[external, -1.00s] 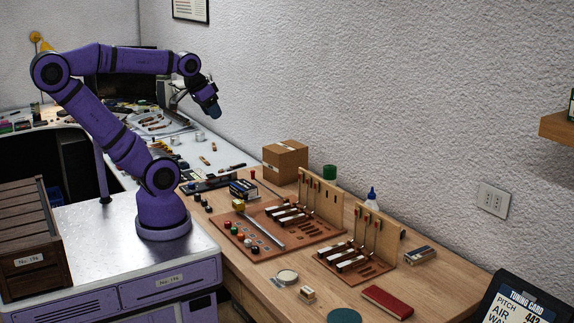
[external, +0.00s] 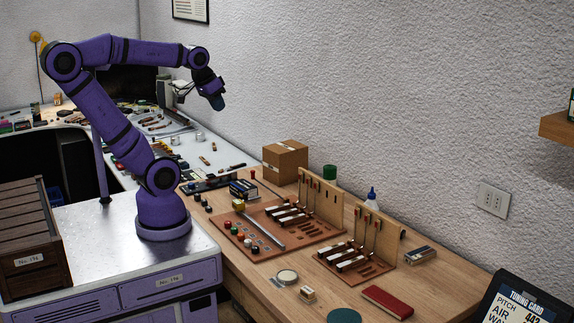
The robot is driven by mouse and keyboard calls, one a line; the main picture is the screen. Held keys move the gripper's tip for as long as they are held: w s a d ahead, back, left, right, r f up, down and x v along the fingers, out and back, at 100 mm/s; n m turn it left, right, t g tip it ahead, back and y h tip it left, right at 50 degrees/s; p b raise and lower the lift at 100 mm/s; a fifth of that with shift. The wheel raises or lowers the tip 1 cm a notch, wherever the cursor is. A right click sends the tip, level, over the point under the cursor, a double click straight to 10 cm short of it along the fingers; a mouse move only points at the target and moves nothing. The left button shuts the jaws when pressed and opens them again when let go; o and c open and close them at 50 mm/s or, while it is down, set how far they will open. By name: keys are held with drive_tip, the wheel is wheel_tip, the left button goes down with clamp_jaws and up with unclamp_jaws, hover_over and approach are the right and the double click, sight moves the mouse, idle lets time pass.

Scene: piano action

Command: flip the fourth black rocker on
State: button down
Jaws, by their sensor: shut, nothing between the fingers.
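My gripper (external: 217,103) is raised high in the air, pointing down and to the right, well above the bench and touching nothing. Its fingers are shut and empty. A brown board (external: 310,240) on the bench carries a piano action model with black and white keys (external: 288,213). Along its near left side are several coloured round knobs and a row of small dark rocker-like pieces. These pieces are too small for me to tell which is the fourth black rocker or how it is tilted.
A second key model (external: 348,256) stands to the right. A cardboard box (external: 285,160), a green cylinder (external: 330,172) and a blue-capped bottle (external: 371,199) stand near the wall. A red book (external: 388,301) lies at the front. The air around my gripper is clear.

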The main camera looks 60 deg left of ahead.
drive_tip(key=w+a+r+n+g, duration=0.2)
drive_tip(key=w+a+n, duration=0.3)
drive_tip(key=w+a, duration=0.8)
drive_tip(key=w+a+f+n, duration=0.1)
drive_tip(key=w+a+f, duration=0.2)
drive_tip(key=a, duration=0.3)
drive_tip(key=w+a+f+n+g, duration=0.1)
drive_tip(key=w+a+f+n, duration=0.1)
drive_tip(key=w+a, duration=0.3)
drive_tip(key=w+a+f+n, duration=0.1)
drive_tip(key=w+a+f, duration=0.15)
drive_tip(key=a, duration=0.45)
drive_tip(key=s+a+f+n+g, duration=0.1)
drive_tip(key=a+f+n, duration=0.1)
drive_tip(key=a+f, duration=0.75)
drive_tip(key=a+f+n+g, duration=0.1)
drive_tip(key=a+f+n, duration=0.35)
drive_tip(key=a, duration=0.75)
drive_tip(key=s+a+f, duration=0.5)
drive_tip(key=a+f, duration=0.2)
drive_tip(key=f, duration=0.2)
drive_tip(key=s+a+f+n+g, duration=0.1)
drive_tip(key=s+a+f, duration=0.4)
drive_tip(key=f, duration=0.5)
drive_tip(key=shift+a+f+g, duration=0.15)
drive_tip(key=shift+a+g, duration=0.15)
drive_tip(key=shift+a, duration=0.6)
drive_tip(key=shift+n, duration=0.25)
